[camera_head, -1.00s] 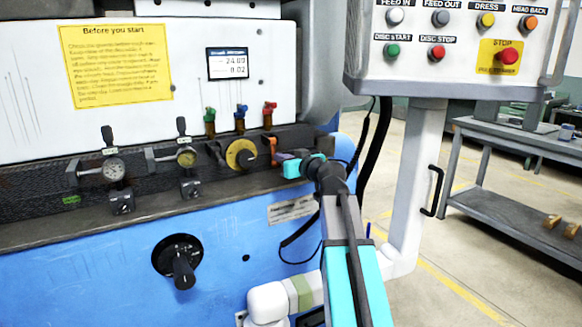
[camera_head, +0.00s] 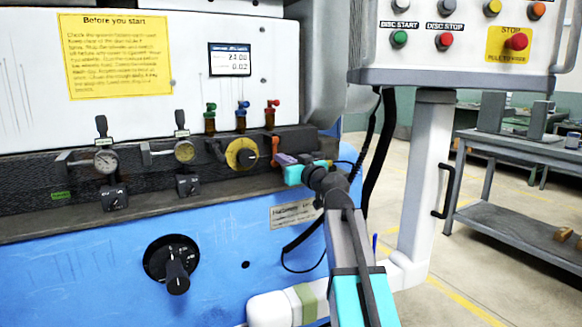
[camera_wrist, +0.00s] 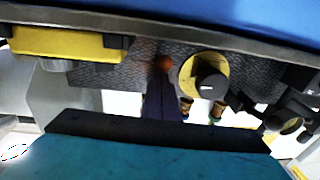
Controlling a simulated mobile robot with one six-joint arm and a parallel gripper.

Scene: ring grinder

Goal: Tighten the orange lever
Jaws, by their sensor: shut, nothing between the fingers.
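The orange lever (camera_head: 275,152) sits on the dark rail of the blue machine, just right of a round yellow dial (camera_head: 242,154). It hangs roughly upright. My gripper (camera_head: 284,159) is shut and empty, with its dark purple fingertips close against the lever's right side in the head view. In the wrist view the shut fingers (camera_wrist: 161,92) point at the lever's orange end (camera_wrist: 163,63), which shows just beyond their tips. I cannot tell whether they touch it. Part of the lever is hidden behind the fingers.
Bottle-like valves with green, blue and red tops (camera_head: 241,115) stand above the rail. Gauges with small levers (camera_head: 106,161) are to the left. A button panel (camera_head: 455,45) on a white post (camera_head: 429,180) overhangs at the right. A black knob (camera_head: 177,270) sits low on the blue front.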

